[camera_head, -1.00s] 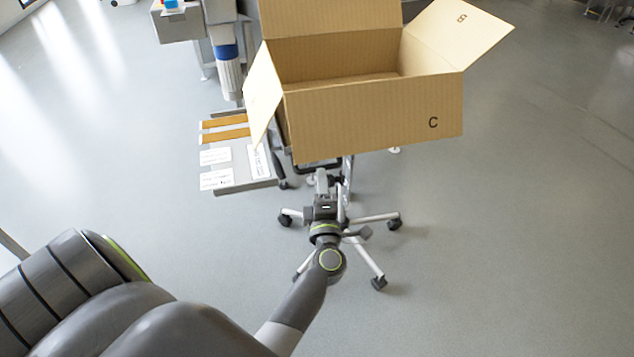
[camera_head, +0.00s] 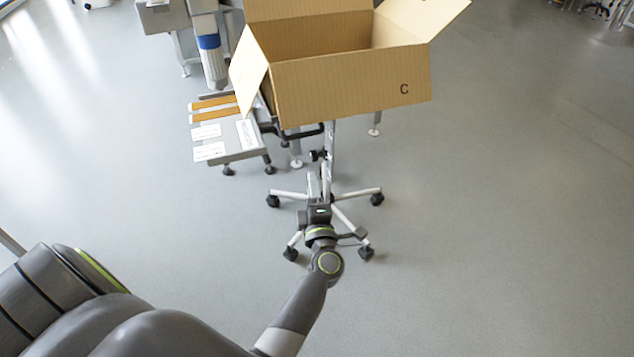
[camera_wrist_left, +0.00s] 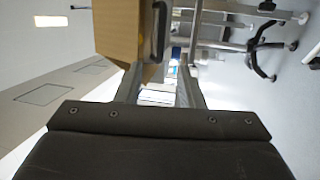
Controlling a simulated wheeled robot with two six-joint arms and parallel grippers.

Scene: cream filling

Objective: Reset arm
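My left arm comes in from the lower left of the head view. Its gripper (camera_head: 319,182) points away from me, below the front of a cardboard box (camera_head: 350,88) and over the wheeled base of a stand. In the left wrist view the two fingers (camera_wrist_left: 160,80) are spread apart with nothing between them. Part of the box (camera_wrist_left: 117,30) also shows there, beyond the fingers. My right gripper is not in either view.
The open box, marked C, is above a stand with a castered base (camera_head: 330,197). A grey platform (camera_head: 238,155) with labels and orange strips stands left of it, below a machine (camera_head: 213,62). The floor (camera_head: 500,220) to the right is clear.

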